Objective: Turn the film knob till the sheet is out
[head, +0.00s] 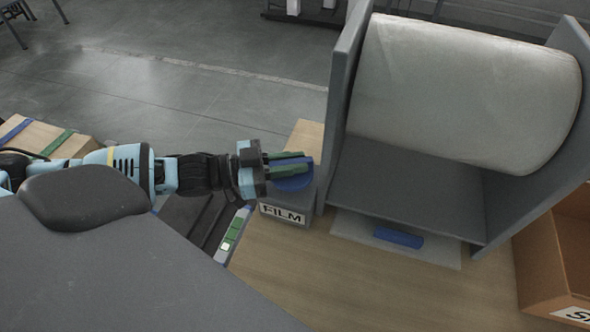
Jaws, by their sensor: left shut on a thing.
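My left gripper (287,164) reaches in from the left and is shut on the blue film knob (296,183). The knob sits on top of a grey box labelled FILM (285,213), and the fingers partly hide it. A big pale film roll (462,92) lies in a grey stand to the right of the knob. A pale flat sheet (350,226) shows on the table at the stand's lower front edge. A blue bar (398,238) lies on or over this sheet. My right gripper is not in view.
The wooden table (330,290) is clear in front of the sheet. A brown open box (556,255) with a partly cut-off label stands at the right edge. A carton with blue and green bands (45,140) is at the far left. Grey floor lies behind.

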